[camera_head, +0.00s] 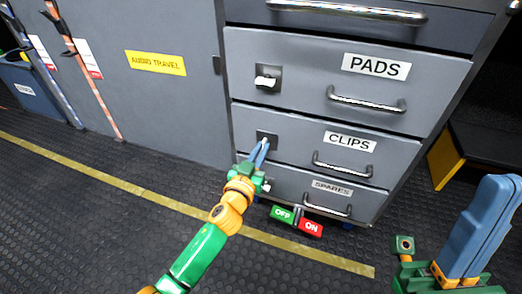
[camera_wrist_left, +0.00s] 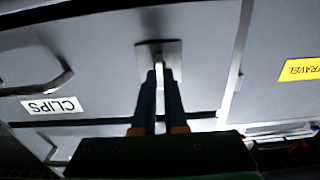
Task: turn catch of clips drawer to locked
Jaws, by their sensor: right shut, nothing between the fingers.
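The clips drawer (camera_head: 300,143) is closed, the middle grey drawer with a CLIPS label; it shows upside down in the left wrist view (camera_wrist_left: 95,80). Its catch has a dark square plate (camera_head: 266,136). In the left wrist view the pale catch lever (camera_wrist_left: 158,73) stands between my blue fingertips, which look to press on it from both sides. My left gripper (camera_head: 262,148) is at this catch and hides most of the lever in the head view. My right gripper (camera_head: 490,225) is shut and empty at the lower right, away from the drawers.
The PADS drawer (camera_head: 310,75) above has its own white catch lever (camera_head: 266,81), lying sideways. The SPARES drawer (camera_head: 290,185) is below, and a green OFF and red ON sign (camera_head: 297,221) lies near the floor. A yellow-edged dark box (camera_head: 446,165) stands at right.

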